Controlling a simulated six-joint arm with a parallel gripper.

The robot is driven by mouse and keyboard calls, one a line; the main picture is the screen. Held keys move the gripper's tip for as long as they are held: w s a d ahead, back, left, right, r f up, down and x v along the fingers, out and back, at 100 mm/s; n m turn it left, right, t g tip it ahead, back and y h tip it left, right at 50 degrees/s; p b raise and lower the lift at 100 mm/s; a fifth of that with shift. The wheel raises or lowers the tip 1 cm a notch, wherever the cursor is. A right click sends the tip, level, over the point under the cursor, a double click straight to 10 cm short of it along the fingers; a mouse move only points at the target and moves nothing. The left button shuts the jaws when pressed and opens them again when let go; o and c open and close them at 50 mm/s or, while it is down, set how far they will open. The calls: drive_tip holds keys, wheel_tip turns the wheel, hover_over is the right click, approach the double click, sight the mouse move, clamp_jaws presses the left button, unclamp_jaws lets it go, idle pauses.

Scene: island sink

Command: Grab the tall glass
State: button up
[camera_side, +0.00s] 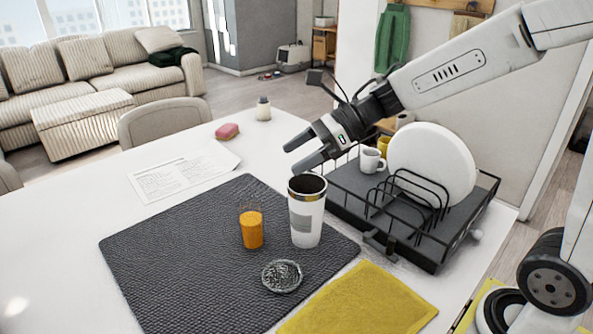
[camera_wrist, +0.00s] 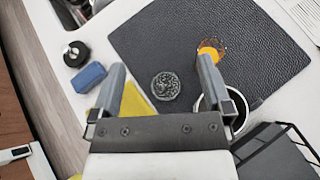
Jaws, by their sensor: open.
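A tall white tumbler (camera_side: 305,226) with a steel rim and dark open top stands upright on the dark mat. A shorter glass of orange drink (camera_side: 251,230) stands to its left. A round patterned glass piece (camera_side: 281,276) lies in front of them; I cannot tell if it is a lid or a dish. My gripper (camera_side: 293,158) is open and empty, above and slightly behind the tumbler, touching nothing. In the wrist view, the tumbler (camera_wrist: 241,103) is beside the right finger, outside the jaws, and partly hidden. The orange glass (camera_wrist: 210,48) is near that fingertip; the glass piece (camera_wrist: 166,86) shows between the fingers.
A black dish rack (camera_side: 432,258) with a white plate (camera_side: 432,160) and a mug (camera_side: 372,160) stands close right of the tumbler. A yellow cloth (camera_side: 362,302) lies in front. The dark mat (camera_side: 170,255) is clear on its left. A blue sponge (camera_wrist: 88,77) shows in the wrist view.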

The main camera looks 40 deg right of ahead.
drive_tip(key=w+a+r+m+t+h, duration=0.2)
drive_tip(key=w+a+m+t+h, duration=0.4)
drive_tip(key=m+h, duration=0.6)
drive_tip(key=t, duration=0.1)
approach(258, 234)
drive_tip(key=x, duration=0.5)
drive_tip(key=shift+f, duration=0.15)
drive_tip(key=shift+w, duration=0.1)
drive_tip(key=shift+x, duration=1.2)
drive_tip(key=shift+w, duration=0.1)
drive_tip(key=shift+x, duration=2.55)
